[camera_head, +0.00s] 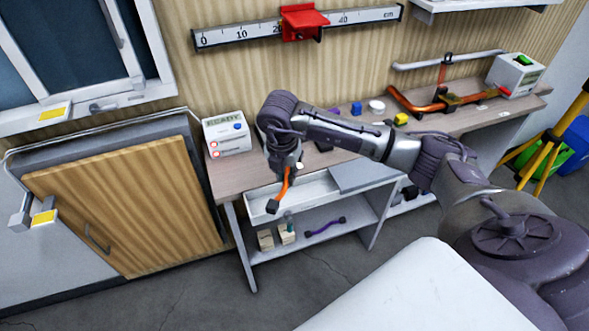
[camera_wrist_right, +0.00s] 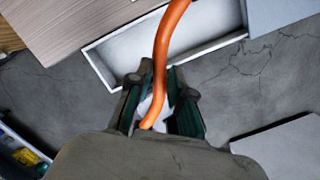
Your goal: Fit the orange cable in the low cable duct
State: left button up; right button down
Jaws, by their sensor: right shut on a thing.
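My right gripper (camera_head: 283,168) is shut on the orange cable (camera_head: 284,186), in front of the bench. The cable hangs down and ends in a dark plug in the head view. In the right wrist view the cable (camera_wrist_right: 162,50) runs up from between the fingers (camera_wrist_right: 158,90) and out of the top edge. Below and behind it is a white open trough (camera_head: 260,205) at the bench's front, also in the wrist view (camera_wrist_right: 105,62); it looks empty. I cannot tell whether this is the low cable duct. The cable is apart from it. My left gripper is out of view.
A white box with red lights (camera_head: 226,133) stands on the bench's left end. A grey panel (camera_head: 362,174) lies right of the trough. A purple cable (camera_head: 325,227) and small blocks (camera_head: 287,235) sit on the lower shelf. A wooden cabinet door (camera_head: 130,205) stands left.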

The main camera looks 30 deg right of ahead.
jog(key=d+m, duration=0.1)
jog(key=m, duration=0.1)
jog(key=f+m, duration=0.1)
jog(key=m, duration=0.2)
jog(key=w+d+m, duration=0.1)
jog(key=m, duration=0.1)
jog(key=shift+d+f+m+g, duration=0.25)
jog(key=shift+d+m+g, duration=0.1)
jog(key=shift+m+g, duration=0.05)
jog(key=m, duration=0.2)
jog(key=b, duration=0.3)
send_over(296, 198)
jog(key=f, duration=0.5)
jog(key=shift+a+f, duration=0.2)
jog(key=shift+a, duration=0.05)
jog(key=shift+f+b, duration=1.15)
jog(key=shift+f, duration=0.3)
jog(key=shift+f, duration=0.55)
